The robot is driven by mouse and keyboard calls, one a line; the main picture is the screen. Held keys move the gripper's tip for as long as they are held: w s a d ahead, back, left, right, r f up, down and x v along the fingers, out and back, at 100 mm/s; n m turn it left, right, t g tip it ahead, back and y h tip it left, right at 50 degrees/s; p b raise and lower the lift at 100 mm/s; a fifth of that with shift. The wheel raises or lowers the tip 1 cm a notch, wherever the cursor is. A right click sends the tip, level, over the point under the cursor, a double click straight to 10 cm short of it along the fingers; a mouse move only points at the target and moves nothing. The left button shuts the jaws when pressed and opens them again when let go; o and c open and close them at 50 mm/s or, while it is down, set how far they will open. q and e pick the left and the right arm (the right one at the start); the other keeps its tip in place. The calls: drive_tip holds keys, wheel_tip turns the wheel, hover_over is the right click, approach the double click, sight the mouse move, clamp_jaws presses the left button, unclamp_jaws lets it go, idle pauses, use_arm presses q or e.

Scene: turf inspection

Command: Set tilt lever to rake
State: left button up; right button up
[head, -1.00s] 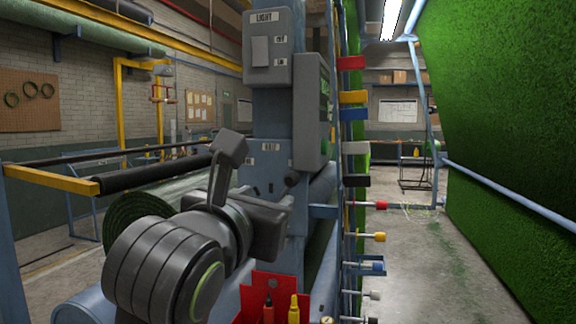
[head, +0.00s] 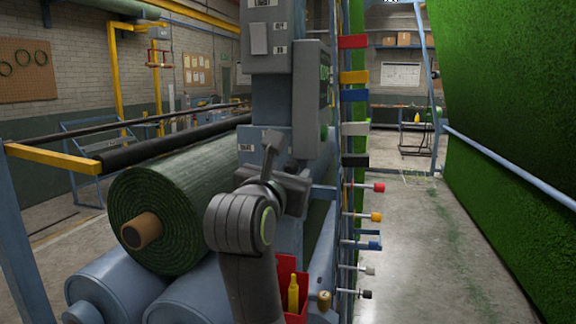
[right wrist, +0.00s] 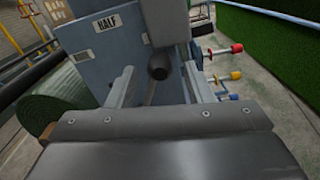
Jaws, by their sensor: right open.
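The tilt lever shows in the right wrist view as a dark rounded knob (right wrist: 158,67) beside the blue-grey post (right wrist: 118,60). A label reading HALF (right wrist: 107,22) is above and left of it. In the head view my right gripper (head: 288,172) is in front of the post (head: 270,108) and hides the knob. My left gripper is not in view.
A green turf roll (head: 165,205) lies on blue rollers (head: 115,275) at the left. A grey control box (head: 310,95) is on the post. Coloured tabs and knobs (head: 376,188) line the right side. A red holder (head: 303,290) stands below. The floor at right is clear.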

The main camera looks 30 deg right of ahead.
drive_tip(key=shift+w+d, duration=0.35)
drive_tip(key=shift+d, duration=0.05)
drive_tip(key=shift+c, duration=0.4)
clamp_jaws()
